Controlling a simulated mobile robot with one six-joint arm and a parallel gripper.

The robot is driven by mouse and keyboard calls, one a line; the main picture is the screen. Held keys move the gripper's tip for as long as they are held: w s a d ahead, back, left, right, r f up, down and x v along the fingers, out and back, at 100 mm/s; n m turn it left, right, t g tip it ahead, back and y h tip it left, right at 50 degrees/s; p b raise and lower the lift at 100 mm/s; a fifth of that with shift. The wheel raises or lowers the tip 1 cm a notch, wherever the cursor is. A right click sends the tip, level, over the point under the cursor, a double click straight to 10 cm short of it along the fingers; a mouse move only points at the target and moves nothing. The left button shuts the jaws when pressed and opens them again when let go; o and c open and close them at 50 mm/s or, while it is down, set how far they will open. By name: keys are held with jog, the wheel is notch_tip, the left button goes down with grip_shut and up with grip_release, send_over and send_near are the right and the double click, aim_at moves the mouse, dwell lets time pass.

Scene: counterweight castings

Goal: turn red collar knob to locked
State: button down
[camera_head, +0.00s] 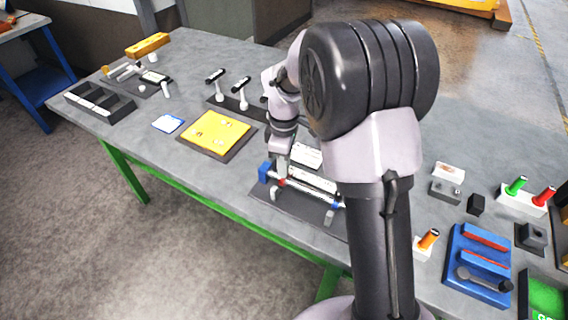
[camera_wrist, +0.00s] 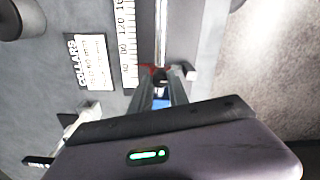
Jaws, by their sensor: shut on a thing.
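A rod fixture on a dark base plate (camera_head: 296,207) lies at the table's front edge, with a blue end block (camera_head: 264,173) at its left. A small red collar (camera_head: 282,183) sits on the rod near that left end. My gripper (camera_head: 279,178) reaches down onto the collar from above. In the wrist view my gripper (camera_wrist: 161,78) is shut on the collar's knob. Only a sliver of the red collar (camera_wrist: 147,69) shows there, beside the rod (camera_wrist: 161,35). The fingers hide most of the knob, so I cannot tell which way it is turned.
A printed scale (camera_wrist: 126,45) runs beside the rod. A COLLARS card (camera_wrist: 90,60) lies behind it. A yellow board (camera_head: 217,131) and two black-handled levers (camera_head: 242,90) stand to the left. A blue block with red bars (camera_head: 480,262) is at the right.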

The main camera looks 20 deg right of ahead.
jog(key=shift+m, duration=0.3)
jog(key=m+p, duration=0.1)
jog(key=m, duration=0.2)
jog(key=shift+m+p, duration=0.3)
jog(key=shift+m, duration=0.1)
jog(key=m, duration=0.4)
jog(key=shift+m+p, duration=0.3)
jog(key=m, duration=0.4)
jog(key=shift+m, duration=2.4)
jog(key=c, duration=1.3)
grip_release()
jog(key=shift+o, duration=0.2)
